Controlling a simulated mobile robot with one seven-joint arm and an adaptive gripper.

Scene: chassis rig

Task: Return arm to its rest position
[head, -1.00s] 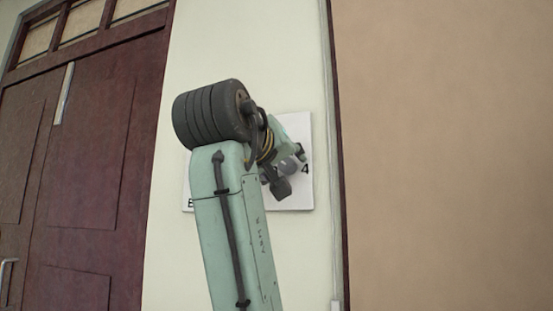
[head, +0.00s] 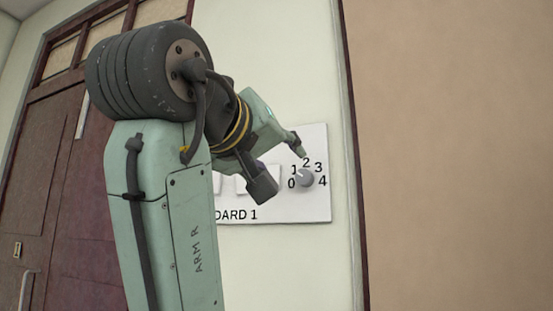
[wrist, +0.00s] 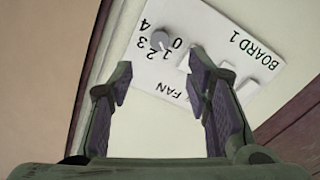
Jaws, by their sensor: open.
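My gripper (head: 282,168) is at the end of my green arm, in front of the wall. In the wrist view my gripper (wrist: 160,72) shows its two dark fingers well apart, with nothing between them. Beyond the fingers is a white board (head: 285,212), marked "BOARD 1", with a round grey knob (head: 306,178) ringed by the numbers 0 to 4. The wrist view shows the board (wrist: 222,38) and the knob (wrist: 160,39) clear of the fingers, with the word "FAN" beside the knob. My arm hides the board's left part in the head view.
A dark red door (head: 55,165) with a handle stands at the left. A wide tan panel (head: 455,150) with a dark edge strip fills the right. The pale wall between them is bare apart from the board.

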